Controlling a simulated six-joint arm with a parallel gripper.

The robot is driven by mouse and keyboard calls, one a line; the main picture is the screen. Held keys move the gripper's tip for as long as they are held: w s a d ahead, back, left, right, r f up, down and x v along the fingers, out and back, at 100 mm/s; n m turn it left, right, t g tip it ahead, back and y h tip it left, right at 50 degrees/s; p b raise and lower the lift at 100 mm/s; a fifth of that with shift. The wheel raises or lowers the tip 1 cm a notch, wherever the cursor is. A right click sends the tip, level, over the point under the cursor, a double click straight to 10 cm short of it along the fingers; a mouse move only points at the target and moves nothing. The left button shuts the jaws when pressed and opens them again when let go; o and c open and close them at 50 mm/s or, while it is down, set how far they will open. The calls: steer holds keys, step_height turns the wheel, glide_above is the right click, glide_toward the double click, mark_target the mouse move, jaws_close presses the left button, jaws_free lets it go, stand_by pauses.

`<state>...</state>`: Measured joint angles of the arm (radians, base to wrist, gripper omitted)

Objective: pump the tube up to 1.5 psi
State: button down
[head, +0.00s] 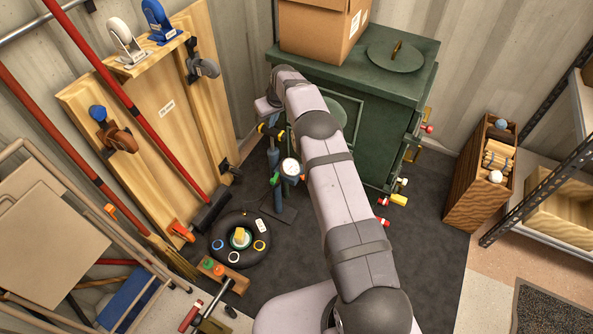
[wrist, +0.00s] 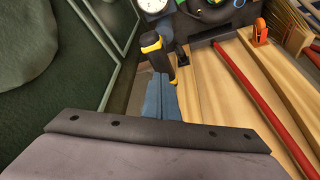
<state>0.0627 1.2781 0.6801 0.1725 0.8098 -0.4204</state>
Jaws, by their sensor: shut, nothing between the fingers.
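The black inner tube (head: 262,246) lies flat on the dark mat at lower centre-left in the head view. Part of it shows at the top of the wrist view. The pump's yellow and black handle (head: 271,131) is below the end of my arm; it also shows in the wrist view (wrist: 154,56). A round white gauge (head: 291,167) stands by the pump's blue body; its reading is too small to tell. In the wrist view my gripper (wrist: 160,76) is shut and empty, its blue fingertips close beside the handle. I cannot tell whether they touch.
A green cabinet (head: 362,118) with a cardboard box (head: 318,28) on top stands right of the pump. Wooden boards (head: 140,95) and a red-handled broom (head: 118,87) lean at left. A wooden crate (head: 468,190) stands at right. The mat's right part (head: 430,250) is clear.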

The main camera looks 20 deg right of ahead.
mark_target(272, 131)
steer(key=shift+f, duration=0.1)
steer(key=shift+f+b, duration=1.95)
steer(key=shift+f, duration=0.55)
steer(key=shift+r+p, duration=1.55)
steer(key=shift+r, duration=1.05)
steer(key=shift+f, duration=0.15)
